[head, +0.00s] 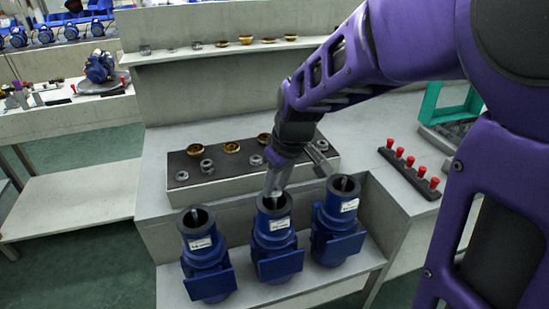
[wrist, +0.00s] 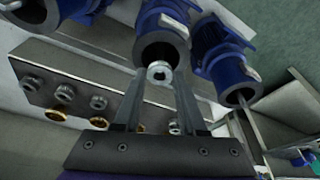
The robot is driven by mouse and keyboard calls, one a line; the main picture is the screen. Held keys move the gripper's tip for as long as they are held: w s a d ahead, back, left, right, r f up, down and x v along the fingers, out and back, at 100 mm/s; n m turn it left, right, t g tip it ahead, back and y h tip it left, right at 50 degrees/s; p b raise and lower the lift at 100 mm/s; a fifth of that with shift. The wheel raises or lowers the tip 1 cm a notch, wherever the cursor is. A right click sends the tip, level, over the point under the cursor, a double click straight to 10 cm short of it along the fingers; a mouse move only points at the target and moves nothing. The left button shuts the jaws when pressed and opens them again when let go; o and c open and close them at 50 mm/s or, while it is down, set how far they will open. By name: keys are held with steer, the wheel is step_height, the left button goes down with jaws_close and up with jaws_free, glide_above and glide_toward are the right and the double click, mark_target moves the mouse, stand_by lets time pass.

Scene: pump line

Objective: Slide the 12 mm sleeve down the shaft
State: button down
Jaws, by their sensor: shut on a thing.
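Three blue pumps stand in a row on the low front shelf, their round grey mouths facing up: the left pump (head: 207,262), the middle pump (head: 276,243) and the right pump (head: 335,228). My gripper (head: 270,193) points down at the mouth of the middle pump. In the wrist view its two fingers are shut on a small silver sleeve (wrist: 159,71), which lies at the near rim of the middle pump's mouth (wrist: 162,47). The middle pump's shaft is hidden; I cannot tell whether the sleeve is around it. A shaft (head: 343,184) shows in the right pump.
A dark strip (head: 220,172) behind the pumps holds several metal and brass rings. A rack with red-topped pegs (head: 410,170) and a green frame (head: 448,100) stand at the right. More rings sit on the upper shelf (head: 180,55). A side table (head: 75,115) stands at the left.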

steer(key=shift+f, duration=0.3)
stand_by(0.4)
steer(key=shift+c, duration=1.9)
jaws_free()
